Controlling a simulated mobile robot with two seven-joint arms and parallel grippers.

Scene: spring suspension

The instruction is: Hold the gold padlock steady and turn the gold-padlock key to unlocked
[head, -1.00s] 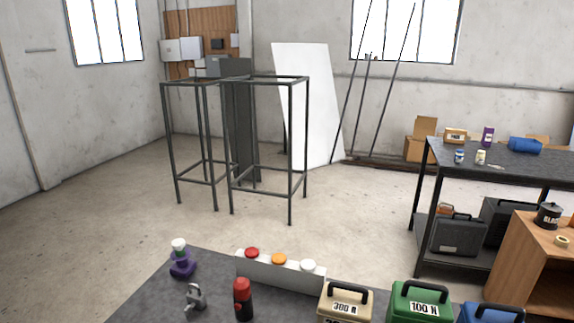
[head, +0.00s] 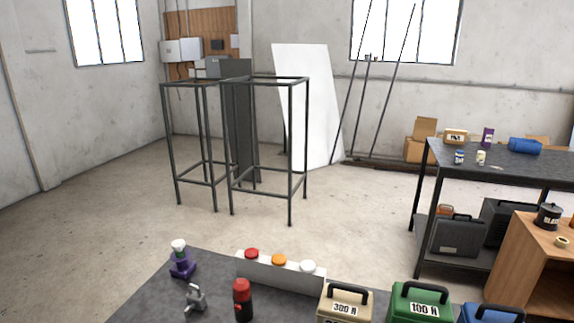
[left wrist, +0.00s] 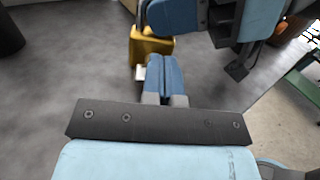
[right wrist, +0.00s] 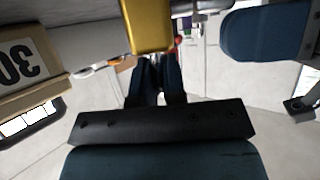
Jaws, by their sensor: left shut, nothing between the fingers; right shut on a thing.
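The gold padlock (left wrist: 151,47) is in the upper middle of the left wrist view. It also shows at the top of the right wrist view (right wrist: 147,24). My right gripper (right wrist: 158,66) is shut on the gold padlock, with its fingertips at the padlock's lower end in that view. My left gripper (left wrist: 164,64) is shut and empty, its fingertips close beside the padlock. A small pale piece (left wrist: 140,73) shows beside the left fingers; I cannot tell whether it is the key. The key's turn cannot be made out. The head view shows neither gripper nor the gold padlock.
In the head view, the dark table (head: 140,300) holds a bar with red, orange and white knobs (head: 280,271), a dark red-capped bottle (head: 242,300), a purple stand (head: 182,262), a grey metal piece (head: 195,297), and beige (head: 345,304) and green (head: 419,303) cases.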

